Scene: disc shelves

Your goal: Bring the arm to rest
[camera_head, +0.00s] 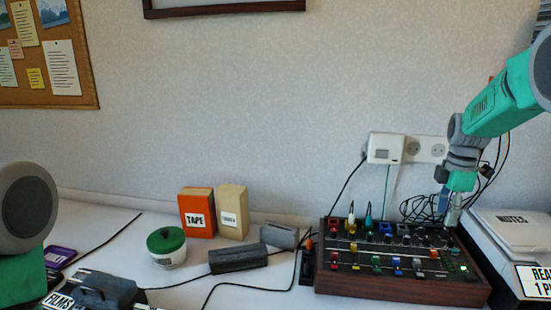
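My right arm comes in from the upper right, green with grey joints. Its gripper (453,212) points down over the back right corner of a wood-sided mixing console (400,287). The gripper is small and seen edge-on, so I cannot tell whether its fingers are open or shut, or whether it touches the console. Part of my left arm, a grey round joint and a green link, shows at the left edge. My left gripper is not in view.
An orange TAPE box (197,213), a cream box (232,212), a green-lidded tub (166,247) and dark grey blocks (238,258) stand left of the console. A NOTES box (520,232) is at the right. Cables cross the white desktop and hang behind the console.

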